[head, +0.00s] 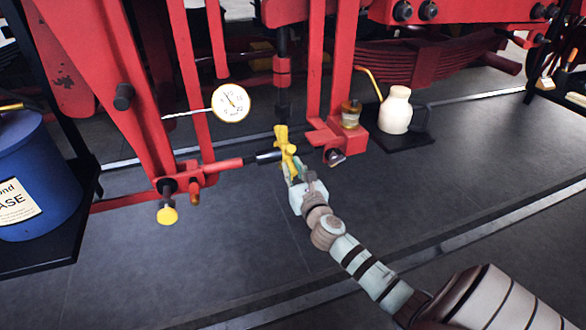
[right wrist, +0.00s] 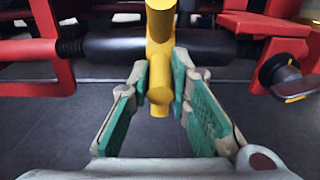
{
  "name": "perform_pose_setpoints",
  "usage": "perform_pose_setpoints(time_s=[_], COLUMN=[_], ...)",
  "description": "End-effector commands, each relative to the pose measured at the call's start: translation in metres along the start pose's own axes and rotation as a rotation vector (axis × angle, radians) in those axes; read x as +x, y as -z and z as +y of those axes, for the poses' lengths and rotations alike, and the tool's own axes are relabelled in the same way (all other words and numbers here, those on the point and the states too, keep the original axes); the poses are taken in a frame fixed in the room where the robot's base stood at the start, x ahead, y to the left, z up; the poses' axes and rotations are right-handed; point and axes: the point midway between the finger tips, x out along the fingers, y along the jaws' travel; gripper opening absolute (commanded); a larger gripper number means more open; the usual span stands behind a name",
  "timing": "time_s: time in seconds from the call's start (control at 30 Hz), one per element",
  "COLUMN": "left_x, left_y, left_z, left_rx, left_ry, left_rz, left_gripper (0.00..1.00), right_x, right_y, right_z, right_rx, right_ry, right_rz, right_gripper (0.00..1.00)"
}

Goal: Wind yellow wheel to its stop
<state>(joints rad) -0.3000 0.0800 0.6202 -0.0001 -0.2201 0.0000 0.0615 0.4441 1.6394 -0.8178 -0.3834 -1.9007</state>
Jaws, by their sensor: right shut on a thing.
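The yellow wheel (head: 285,145) sits on a dark horizontal shaft between red frame parts, near the middle of the head view. In the right wrist view one yellow spoke or grip (right wrist: 159,85) points toward me. My right gripper (head: 292,172) is at the lower side of the wheel. Its green-padded fingers (right wrist: 163,95) are on both sides of the yellow grip and shut on it. The rest of the wheel is cut off at the top of the right wrist view. My left gripper is not in view.
A round white dial gauge (head: 231,102) stands left of the wheel on a thin rod. A blue drum (head: 32,170) is at the far left. The dark floor in front is clear.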

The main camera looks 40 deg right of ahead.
Motion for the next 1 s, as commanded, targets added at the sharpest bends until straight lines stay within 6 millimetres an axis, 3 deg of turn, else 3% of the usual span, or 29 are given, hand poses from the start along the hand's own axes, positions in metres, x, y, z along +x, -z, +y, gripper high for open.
perform_pose_setpoints(time_s=[1.0], left_x=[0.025], left_y=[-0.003], left_z=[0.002], left_rx=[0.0], left_ry=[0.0], left_rz=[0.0], left_gripper=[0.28], right_x=[0.014], right_y=[0.032], right_z=[-0.001], right_rx=[0.002], right_ry=[0.003], right_rz=[0.006], right_gripper=[0.0])
